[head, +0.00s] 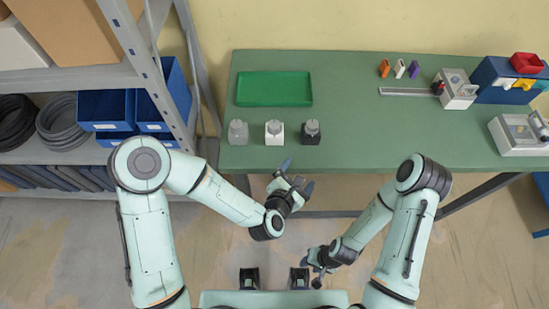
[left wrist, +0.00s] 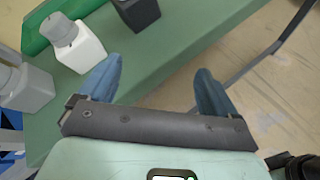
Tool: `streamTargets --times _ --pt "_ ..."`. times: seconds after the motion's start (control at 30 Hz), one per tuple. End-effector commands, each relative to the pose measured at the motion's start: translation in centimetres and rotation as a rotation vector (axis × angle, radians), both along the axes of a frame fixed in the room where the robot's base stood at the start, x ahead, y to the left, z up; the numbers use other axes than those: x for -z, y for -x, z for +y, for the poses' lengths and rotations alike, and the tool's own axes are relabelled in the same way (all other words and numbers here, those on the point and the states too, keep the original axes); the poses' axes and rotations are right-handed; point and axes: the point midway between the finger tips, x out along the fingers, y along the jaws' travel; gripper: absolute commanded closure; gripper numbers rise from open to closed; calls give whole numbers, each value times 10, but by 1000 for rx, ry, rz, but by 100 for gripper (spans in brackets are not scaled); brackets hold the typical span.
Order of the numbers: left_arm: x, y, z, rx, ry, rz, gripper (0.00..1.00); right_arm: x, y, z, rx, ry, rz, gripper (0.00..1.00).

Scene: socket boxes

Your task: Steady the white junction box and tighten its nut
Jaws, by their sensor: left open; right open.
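The white junction box (head: 274,138) stands upright on the green table, between a grey box (head: 238,136) and a dark box (head: 311,137). A grey round nut (head: 273,126) sits on its top. In the left wrist view the white box (left wrist: 82,52) shows at upper left with its nut (left wrist: 59,29). My left gripper (head: 297,176) is open and empty, in front of the table's near edge and apart from the boxes. Its two blue fingers (left wrist: 155,85) show in the left wrist view. My right gripper (head: 313,270) is open, low and well back from the table.
A green tray (head: 274,103) lies behind the boxes. Small coloured pieces (head: 399,69) and a rail with a clamp (head: 410,91) are at the back right. A grey device (head: 520,138) stands at the right end. The table's middle is clear. A shelf (head: 80,77) stands at left.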

Motion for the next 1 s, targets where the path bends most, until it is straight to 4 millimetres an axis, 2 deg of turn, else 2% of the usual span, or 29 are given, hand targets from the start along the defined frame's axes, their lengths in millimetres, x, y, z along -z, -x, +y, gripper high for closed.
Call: streamTargets --times 0.1,0.2,0.33,0.57,1.0 --pt "-12 -19 21 -258 178 7 8 0 0 0 0 0 0 57" --pt "-19 -29 39 -431 302 -9 8 0 0 0 0 0 0 57" --pt "-26 -34 56 -571 411 -37 8 0 0 0 0 0 0 57" --pt "-27 -46 65 -643 470 -54 8 0 0 0 0 0 0 57" --pt "-3 -121 65 -640 468 -54 8 0 0 0 0 0 0 57"
